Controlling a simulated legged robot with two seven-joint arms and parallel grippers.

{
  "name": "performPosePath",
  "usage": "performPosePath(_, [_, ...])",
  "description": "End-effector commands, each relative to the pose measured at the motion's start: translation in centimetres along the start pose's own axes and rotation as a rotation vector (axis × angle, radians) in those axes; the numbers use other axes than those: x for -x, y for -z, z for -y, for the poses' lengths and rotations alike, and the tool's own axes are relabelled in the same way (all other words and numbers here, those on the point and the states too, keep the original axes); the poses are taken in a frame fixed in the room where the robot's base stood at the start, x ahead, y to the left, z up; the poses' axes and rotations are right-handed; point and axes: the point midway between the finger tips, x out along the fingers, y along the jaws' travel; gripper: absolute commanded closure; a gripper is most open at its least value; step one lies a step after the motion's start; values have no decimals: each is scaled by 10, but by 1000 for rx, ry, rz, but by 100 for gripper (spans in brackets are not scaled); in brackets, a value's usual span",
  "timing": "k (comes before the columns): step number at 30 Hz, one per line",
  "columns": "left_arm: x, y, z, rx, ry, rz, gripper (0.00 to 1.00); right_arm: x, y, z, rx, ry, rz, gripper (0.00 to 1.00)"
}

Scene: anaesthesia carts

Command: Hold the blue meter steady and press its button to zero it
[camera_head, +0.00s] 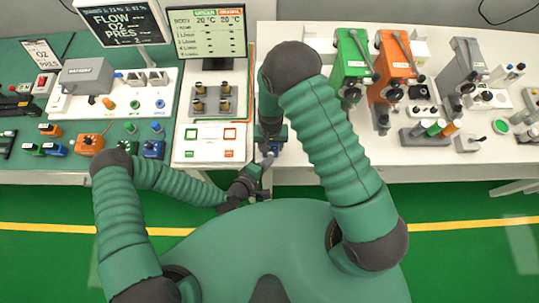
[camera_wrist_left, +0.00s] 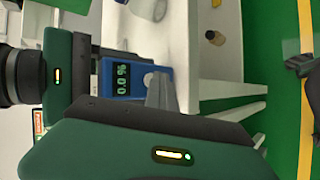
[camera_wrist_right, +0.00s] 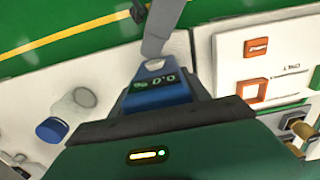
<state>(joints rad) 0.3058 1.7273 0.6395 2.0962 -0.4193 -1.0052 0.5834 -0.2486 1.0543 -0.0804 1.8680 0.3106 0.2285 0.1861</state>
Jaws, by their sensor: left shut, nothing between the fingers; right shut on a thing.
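The blue meter (camera_wrist_right: 160,93) is held in my right gripper (camera_head: 272,134), whose jaws are shut on it. Its display reads 0.0 % in the right wrist view and also in the left wrist view (camera_wrist_left: 124,78). In the head view the meter (camera_head: 274,148) is small and mostly hidden by my right gripper, near the table's front edge. My left gripper (camera_head: 266,162) is shut and empty. Its grey fingertips (camera_wrist_left: 160,92) are right by the meter's face. I cannot tell whether they touch it.
A white panel with green and orange squares (camera_head: 208,142) lies left of the meter. A clear cup (camera_wrist_right: 86,96) and a blue cap (camera_wrist_right: 52,130) are on the white table. Green and orange vaporizers (camera_head: 390,72) stand at the right. Green floor is in front.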

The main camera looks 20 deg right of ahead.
Motion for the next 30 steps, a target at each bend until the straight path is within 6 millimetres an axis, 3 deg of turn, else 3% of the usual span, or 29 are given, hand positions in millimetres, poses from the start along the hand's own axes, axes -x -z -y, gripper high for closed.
performPosePath(21, [16, -10, 11, 0, 0, -1, 100, 0, 0, 0, 0, 0, 1, 100])
performPosePath(30, [36, -26, 26, 1, 1, 0, 100, 0, 0, 0, 0, 0, 1, 100])
